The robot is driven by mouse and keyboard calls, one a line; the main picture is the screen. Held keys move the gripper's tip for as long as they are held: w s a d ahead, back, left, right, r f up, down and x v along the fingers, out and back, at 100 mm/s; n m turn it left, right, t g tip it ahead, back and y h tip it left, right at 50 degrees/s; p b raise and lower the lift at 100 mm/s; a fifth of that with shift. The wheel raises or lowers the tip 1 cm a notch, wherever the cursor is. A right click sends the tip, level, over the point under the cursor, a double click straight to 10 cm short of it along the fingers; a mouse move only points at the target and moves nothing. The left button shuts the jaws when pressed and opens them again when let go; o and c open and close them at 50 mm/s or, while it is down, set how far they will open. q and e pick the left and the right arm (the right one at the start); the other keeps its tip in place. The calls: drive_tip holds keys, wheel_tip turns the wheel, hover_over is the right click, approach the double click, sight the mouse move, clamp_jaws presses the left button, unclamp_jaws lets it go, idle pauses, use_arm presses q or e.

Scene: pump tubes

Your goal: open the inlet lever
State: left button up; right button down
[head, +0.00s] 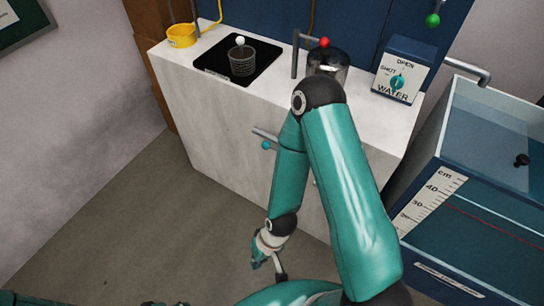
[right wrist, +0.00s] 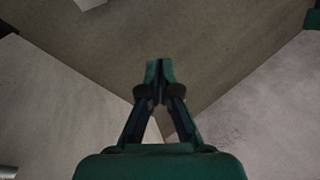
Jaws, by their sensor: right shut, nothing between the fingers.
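No lever is labelled as the inlet. A lever with a teal ball (head: 266,145) sticks out from the front of the white counter. A lever with a red ball (head: 324,42) stands at the glass vessel (head: 330,62) on top. A green ball (head: 432,20) hangs at the upper right. My right gripper (head: 261,259) is low in front of the counter, below and apart from the teal-ball lever. It is shut and empty; in the right wrist view its fingertips (right wrist: 159,70) meet over bare floor. Dark tips at the bottom edge may be my left gripper (head: 166,303), mostly cut off.
The white counter (head: 205,105) carries a black plate (head: 209,65) with a mesh cup (head: 242,62), and a blue WATER box (head: 405,66) with a teal knob. A blue tank (head: 480,205) with a cm scale stands right. My right arm hides part of the counter front. Floor at left is clear.

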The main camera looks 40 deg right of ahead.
sight(276, 149)
drive_tip(key=s+f+m+g+y+b, duration=0.45)
drive_tip(key=f+m+b, duration=0.55)
drive_tip(key=b, duration=0.4)
drive_tip(key=w+d+m+t+y+b, duration=0.2)
drive_tip(key=w+m+t+y+b, duration=0.5)
drive_tip(key=w+m+t+b, duration=0.3)
drive_tip(key=w+d+m+t+h+b, duration=0.2)
drive_tip(key=w+d+m+t+b, duration=0.45)
drive_tip(key=w+d+t, duration=0.2)
drive_tip(key=w+d+r+m+t+h+b, duration=0.1)
drive_tip(key=d+r+m+t+h+b, duration=0.2)
drive_tip(key=d, duration=0.5)
drive_tip(key=w+d+m+t+h+b, duration=0.1)
drive_tip(key=w+d+m+t+h, duration=0.15)
drive_tip(key=d+t+h, duration=0.35)
drive_tip(key=w+r+m+g+y+p, duration=0.1)
drive_tip(key=w+r+p, duration=0.3)
drive_tip(key=w+r, duration=0.4)
drive_tip(key=shift+w+r+p, duration=0.15)
drive_tip(key=shift+w+p, duration=0.25)
drive_tip(key=shift+w, duration=0.2)
